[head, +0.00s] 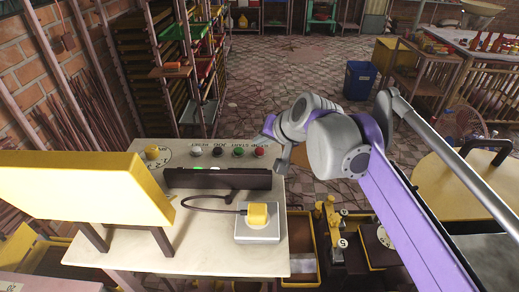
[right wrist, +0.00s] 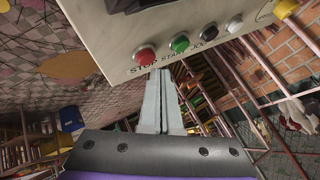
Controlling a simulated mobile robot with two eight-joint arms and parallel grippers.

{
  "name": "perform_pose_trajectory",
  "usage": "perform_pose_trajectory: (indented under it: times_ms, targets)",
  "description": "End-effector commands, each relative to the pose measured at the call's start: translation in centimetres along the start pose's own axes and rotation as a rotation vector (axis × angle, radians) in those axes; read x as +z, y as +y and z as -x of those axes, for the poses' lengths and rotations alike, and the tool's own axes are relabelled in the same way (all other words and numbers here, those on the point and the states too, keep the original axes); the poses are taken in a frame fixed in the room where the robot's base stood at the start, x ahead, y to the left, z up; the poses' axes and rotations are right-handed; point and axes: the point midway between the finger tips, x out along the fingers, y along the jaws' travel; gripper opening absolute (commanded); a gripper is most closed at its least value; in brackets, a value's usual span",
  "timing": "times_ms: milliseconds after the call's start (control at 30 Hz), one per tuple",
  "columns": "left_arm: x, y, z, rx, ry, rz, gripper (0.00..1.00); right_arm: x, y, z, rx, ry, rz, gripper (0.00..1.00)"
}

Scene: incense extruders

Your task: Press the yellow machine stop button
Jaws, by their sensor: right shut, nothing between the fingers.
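The red button (head: 260,151), labelled STOP, is at the right end of a row of buttons on the far edge of the machine's pale top (head: 130,240), which has a yellow panel (head: 85,188) at the left. In the right wrist view the red button (right wrist: 145,56) is just beyond and slightly left of my right gripper's fingertips (right wrist: 160,72). The fingers are shut and empty. Contact with the button cannot be told. In the head view my right gripper (head: 283,158) is beside the button, its fingers mostly hidden. My left gripper is not in view.
Green (right wrist: 179,43), black and white buttons sit close beside the red one. A yellow knob (head: 152,151) is at the row's left end. A dark bar (head: 218,179) and a cabled box with a yellow button (head: 257,214) are on the top. Open tiled floor lies beyond.

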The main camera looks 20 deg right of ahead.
Motion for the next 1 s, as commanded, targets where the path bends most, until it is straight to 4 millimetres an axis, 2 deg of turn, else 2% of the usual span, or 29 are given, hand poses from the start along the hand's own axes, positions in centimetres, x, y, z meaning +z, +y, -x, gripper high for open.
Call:
perform_pose_trajectory:
  times_ms: [1000]
  targets:
    - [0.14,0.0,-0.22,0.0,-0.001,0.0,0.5,0.65,0.64,-0.88,0.0,0.0,0.0,0.0]
